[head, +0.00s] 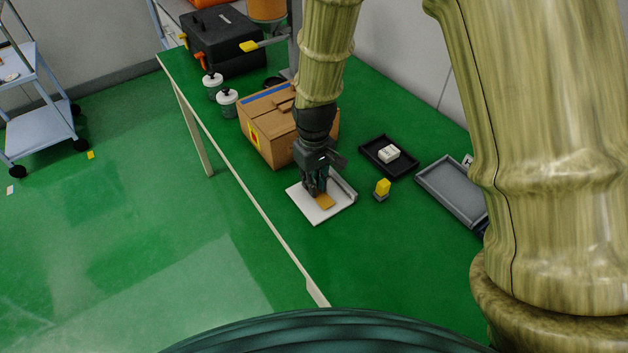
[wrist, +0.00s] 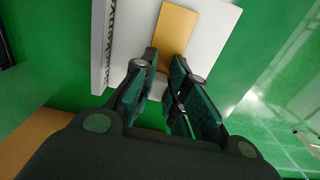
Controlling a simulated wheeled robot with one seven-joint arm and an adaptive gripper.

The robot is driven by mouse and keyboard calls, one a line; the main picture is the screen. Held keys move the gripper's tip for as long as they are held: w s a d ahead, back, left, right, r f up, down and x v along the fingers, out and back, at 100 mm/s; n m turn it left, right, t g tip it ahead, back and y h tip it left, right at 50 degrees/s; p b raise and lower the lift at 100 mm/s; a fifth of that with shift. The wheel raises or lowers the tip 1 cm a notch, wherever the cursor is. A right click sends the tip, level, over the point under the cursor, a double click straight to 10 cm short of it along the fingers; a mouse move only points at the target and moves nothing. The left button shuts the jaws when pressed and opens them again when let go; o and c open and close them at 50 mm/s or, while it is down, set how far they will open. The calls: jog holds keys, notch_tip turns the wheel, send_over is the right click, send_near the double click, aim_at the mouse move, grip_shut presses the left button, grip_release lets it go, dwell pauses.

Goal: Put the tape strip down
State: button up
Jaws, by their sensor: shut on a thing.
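The tape strip, a flat tan-orange piece, shows at the fingertips of my gripper (head: 315,191) over a white board (head: 299,204) on the green table. It appears in the head view (head: 326,202) and in the wrist view (wrist: 177,28), where its near end lies between the fingertips (wrist: 166,64). My gripper is shut on the strip and points down. The white board (wrist: 214,35) has a raised edge with dark lettering on its left in the wrist view. I cannot tell whether the strip touches the board. The gripped end is partly hidden by the fingers.
A cardboard box (head: 266,140) stands close behind my gripper. To the right are a yellow-topped small block (head: 382,188), a black tray (head: 375,163) with a white item, and a grey tray (head: 451,190). Jars (head: 227,104) stand near the table's left edge. Green table in front is clear.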

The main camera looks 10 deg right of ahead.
jog(key=shift+f, duration=0.2)
jog(key=o, duration=0.7)
jog(key=shift+r, duration=0.15)
notch_tip(320, 180, up, 12)
jog(key=b, duration=0.1)
dwell(0.4)
